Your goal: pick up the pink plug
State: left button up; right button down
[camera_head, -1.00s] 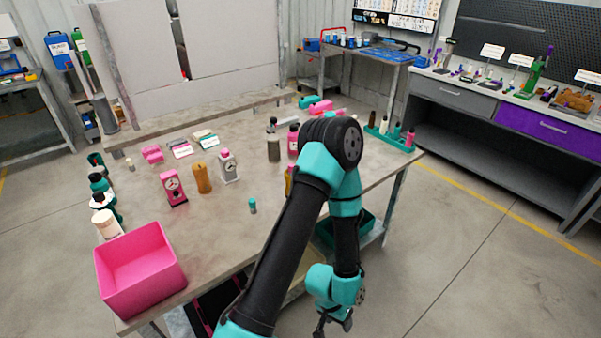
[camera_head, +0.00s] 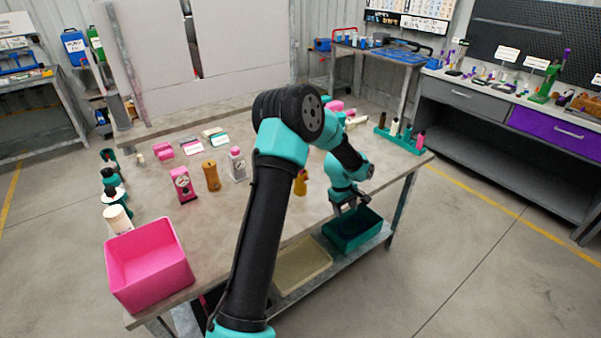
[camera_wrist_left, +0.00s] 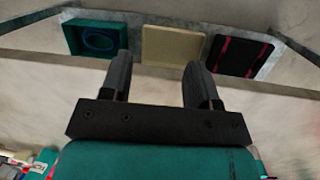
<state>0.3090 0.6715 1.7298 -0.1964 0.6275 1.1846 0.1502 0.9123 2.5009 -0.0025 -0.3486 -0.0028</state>
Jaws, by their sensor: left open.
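Several pink things show in the head view, and I cannot tell for sure which is the plug. A small pink peg-like piece (camera_head: 421,141) stands at the near end of the teal rack (camera_head: 404,143) on the table's right side. Pink pieces (camera_head: 335,106) also lie at the back of the table, partly behind my arm. My left gripper (camera_head: 350,208) points down near the table's right front edge, above the teal bin (camera_head: 352,236), apart from these pink pieces. In the left wrist view its fingers (camera_wrist_left: 156,72) are open with nothing between them. My right gripper is not in view.
A pink bin (camera_head: 150,262) stands at the table's front left corner. A pink dial bottle (camera_head: 182,186), an amber bottle (camera_head: 211,176) and a grey bottle (camera_head: 237,165) stand mid-table. A cream tray (camera_head: 303,268) lies on the lower shelf. My arm hides part of the table.

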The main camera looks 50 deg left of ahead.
pick_arm(q)
jog(key=s+a+r+n+y, duration=0.1)
jog(key=a+r+n, duration=0.4)
jog(key=a+r, duration=0.5)
jog(key=s+a+r+n+y, duration=0.1)
jog(key=a+r+n, duration=0.5)
jog(key=a+r, duration=0.4)
notch_tip(320, 180, up, 6)
jog(key=shift+a+f+n+g, duration=0.2)
jog(key=shift+n+g, duration=0.1)
jog(key=shift+g, duration=0.1)
jog(key=shift+s, duration=0.1)
notch_tip(320, 180, down, 12)
jog(key=shift+f, duration=0.15)
jog(key=shift+s+f, duration=0.1)
jog(key=shift+f, duration=2.5)
